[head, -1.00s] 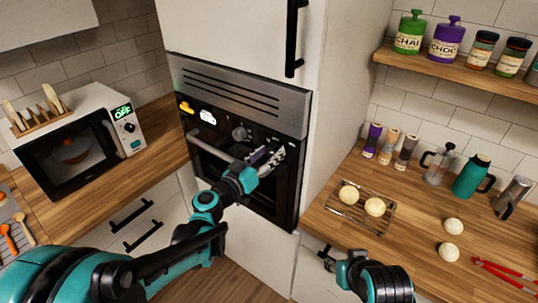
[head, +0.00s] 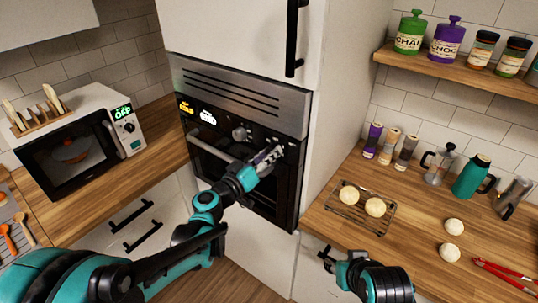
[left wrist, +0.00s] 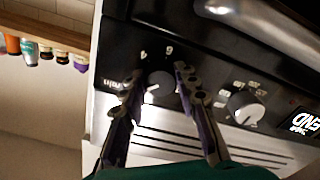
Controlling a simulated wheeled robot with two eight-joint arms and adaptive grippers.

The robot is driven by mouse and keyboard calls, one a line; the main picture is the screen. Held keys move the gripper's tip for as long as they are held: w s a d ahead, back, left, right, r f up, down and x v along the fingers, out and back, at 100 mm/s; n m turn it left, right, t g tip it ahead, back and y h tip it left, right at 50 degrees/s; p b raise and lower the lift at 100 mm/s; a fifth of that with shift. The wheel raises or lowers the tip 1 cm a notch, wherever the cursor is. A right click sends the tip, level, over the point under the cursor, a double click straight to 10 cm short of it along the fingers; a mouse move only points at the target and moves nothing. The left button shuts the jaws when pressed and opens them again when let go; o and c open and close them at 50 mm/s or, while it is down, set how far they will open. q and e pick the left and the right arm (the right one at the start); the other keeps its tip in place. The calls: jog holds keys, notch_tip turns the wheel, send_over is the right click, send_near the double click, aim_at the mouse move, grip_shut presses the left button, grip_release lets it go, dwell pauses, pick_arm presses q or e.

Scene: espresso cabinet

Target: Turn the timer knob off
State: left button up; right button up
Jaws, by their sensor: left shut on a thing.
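The built-in oven's black control panel (head: 220,124) carries two knobs. The right one, a dark knob (left wrist: 161,83) with a pale pointer mark, sits between the fingers of my left gripper (left wrist: 156,79) in the left wrist view, with numbers around it. The fingers are shut on it from both sides. In the head view, my left gripper (head: 274,151) reaches the right end of the panel and hides most of this knob. The other knob (left wrist: 245,106) stands free beside it. My right gripper (head: 327,257) is low by the right counter, its opening unclear.
The oven's bar handle (head: 207,146) runs below the panel. A lit display (left wrist: 301,121) sits beyond the free knob. A microwave (head: 75,140) showing OFF stands on the left counter. The right counter holds a rack (head: 345,213) with buns, and red tongs (head: 503,275).

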pick_arm(q)
jog(key=n, duration=0.9)
jog(key=shift+n, duration=0.3)
dwell(0.4)
jog(key=o, duration=1.2)
jog(key=shift+c, duration=0.2)
jog(key=shift+s, duration=0.1)
jog(key=v, duration=1.2)
